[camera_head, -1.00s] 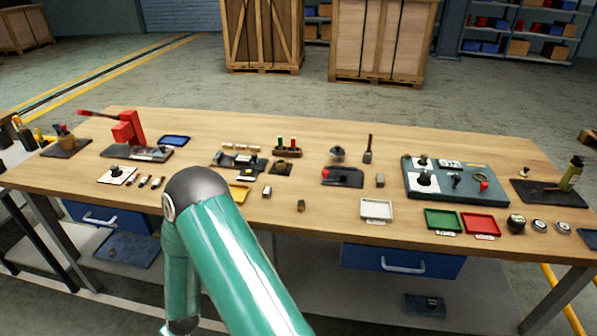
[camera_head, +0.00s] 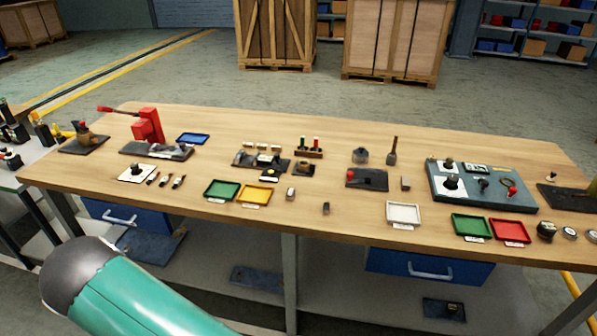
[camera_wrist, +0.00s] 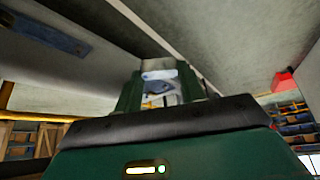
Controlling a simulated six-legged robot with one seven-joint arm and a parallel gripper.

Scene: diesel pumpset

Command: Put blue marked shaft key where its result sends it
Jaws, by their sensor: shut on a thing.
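In the wrist view my gripper (camera_wrist: 160,88) is shut on a pale grey block with a bluish patch, which looks like the blue marked shaft key (camera_wrist: 158,66). Its lower part is hidden between the fingers. My gripper is out of the head view, where only my arm shows at lower left. On the bench are a green tray (camera_head: 222,190) and a yellow tray (camera_head: 255,193) side by side. A white tray (camera_head: 404,213) is right of centre. Another green tray (camera_head: 471,225) and a red tray (camera_head: 510,230) are further right. No key is visible in these trays.
A red press (camera_head: 148,128) and a blue tray (camera_head: 193,138) stand at back left. A grey-blue panel (camera_head: 482,188) with knobs is at right. Blue drawers (camera_head: 428,268) hang below the bench. Bare wood lies between the groups.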

